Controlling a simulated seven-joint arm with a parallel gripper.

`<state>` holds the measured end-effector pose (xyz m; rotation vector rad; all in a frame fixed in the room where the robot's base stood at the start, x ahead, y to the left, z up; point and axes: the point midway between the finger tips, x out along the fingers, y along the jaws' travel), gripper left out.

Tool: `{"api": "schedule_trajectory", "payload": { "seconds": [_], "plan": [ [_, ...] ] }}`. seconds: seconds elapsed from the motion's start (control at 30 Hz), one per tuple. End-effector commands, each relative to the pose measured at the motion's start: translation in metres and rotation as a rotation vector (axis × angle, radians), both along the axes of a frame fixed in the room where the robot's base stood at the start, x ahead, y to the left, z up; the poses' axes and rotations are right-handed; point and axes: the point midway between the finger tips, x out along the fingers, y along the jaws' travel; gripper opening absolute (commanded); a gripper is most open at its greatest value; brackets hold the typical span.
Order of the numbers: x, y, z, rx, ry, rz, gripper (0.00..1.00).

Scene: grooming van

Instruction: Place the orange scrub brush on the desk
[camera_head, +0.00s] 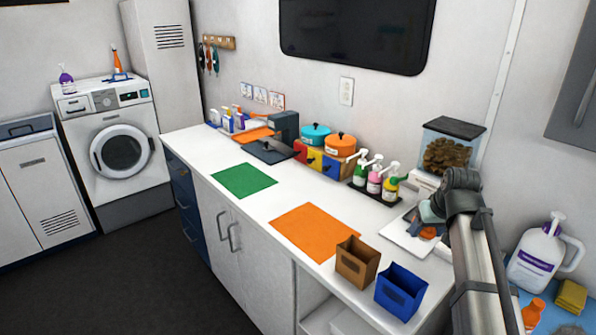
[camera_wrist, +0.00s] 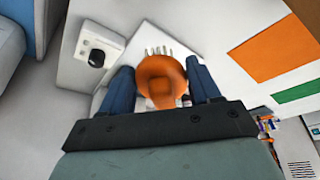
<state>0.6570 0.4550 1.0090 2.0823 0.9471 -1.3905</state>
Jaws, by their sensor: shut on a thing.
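My gripper (camera_head: 427,224) is over the right end of the long white counter (camera_head: 290,200), above a white tray (camera_head: 408,238). It is shut on the orange scrub brush (camera_head: 428,233). In the wrist view the brush (camera_wrist: 160,78) sits between the two dark blue fingers of my gripper (camera_wrist: 160,86), with pale bristles pointing away from my palm. The fingers hide part of the brush in the head view. I cannot tell whether the brush touches the tray.
An orange mat (camera_head: 308,232) and a green mat (camera_head: 244,180) lie flat on the counter. A brown bin (camera_head: 356,262) and a blue bin (camera_head: 400,292) stand at the front edge. Pump bottles (camera_head: 374,182) and a treat container (camera_head: 450,150) stand behind. A white jug (camera_head: 540,258) is right.

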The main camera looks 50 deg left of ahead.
Motion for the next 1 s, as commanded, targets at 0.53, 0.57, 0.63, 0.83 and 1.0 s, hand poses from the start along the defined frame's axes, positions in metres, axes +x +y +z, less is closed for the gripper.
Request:
{"api": "schedule_trajectory", "payload": {
  "seconds": [0.53,0.57,0.63,0.83,1.0],
  "plan": [
    [-0.087,0.171,0.009,0.001,0.001,0.281,0.29],
    [-0.091,0.176,0.010,0.001,0.001,0.290,0.29],
    [-0.098,0.185,0.010,0.001,0.001,0.306,0.29],
    [-0.106,0.194,0.005,0.000,0.001,0.325,0.29],
    [-0.107,0.194,-0.017,-0.001,0.002,0.325,0.29]
  ]
}}
